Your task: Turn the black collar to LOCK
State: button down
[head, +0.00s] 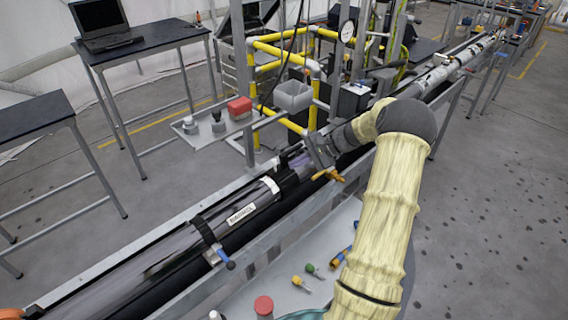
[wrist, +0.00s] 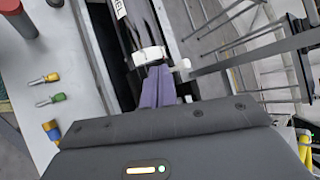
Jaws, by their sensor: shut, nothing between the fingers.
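A long dark glossy tube (head: 175,245) lies in a metal trough, with a white label on it. A white ring (head: 270,185) sits around the tube, and a black section that looks like the collar (head: 287,182) lies just beside it, nearer my gripper. My gripper (head: 302,163) is over the tube at this black section, partly hidden by its own wrist. In the wrist view, its purple fingers (wrist: 158,88) are together and empty, pointing at the white ring (wrist: 150,55). Whether they touch the tube or collar I cannot tell. No LOCK mark is readable.
A black clamp with a blue-tipped handle (head: 228,264) wraps the tube. A yellow-brown handle (head: 328,175) sticks out beside my gripper. Yellow railings (head: 270,50) stand behind.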

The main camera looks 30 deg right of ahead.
aim_at(276, 162)
jog(key=s+d+f+m+t, duration=0.1)
jog(key=s+d+m+t, duration=0.1)
jog(key=m, duration=0.6)
jog(key=s+d+f+m+t+h, duration=0.1)
jog(key=s+d+m+t, duration=0.1)
jog(key=s+m+t, duration=0.3)
jog(key=m+t+p, duration=0.1)
jog(key=m, duration=0.2)
jog(key=shift+s+d+m+t, duration=0.2)
jog(key=shift+d+m+t, duration=0.1)
jog(key=shift+m, duration=0.1)
jog(key=p+x, duration=0.2)
jog(key=x, duration=0.4)
jog(key=p+x, duration=0.3)
jog(key=x, duration=0.4)
jog(key=shift+w+r, duration=0.1)
jog(key=shift+r, duration=0.1)
jog(key=shift+w+a+f, duration=0.2)
jog(key=shift+w, duration=0.15)
jog(key=shift+w+a+r+g+h+p, duration=0.15)
jog(key=shift+w+a+g+h+p, duration=0.2)
jog(key=shift+w+p, duration=0.2)
jog(key=shift+w+g, duration=0.2)
jog(key=shift+g, duration=0.05)
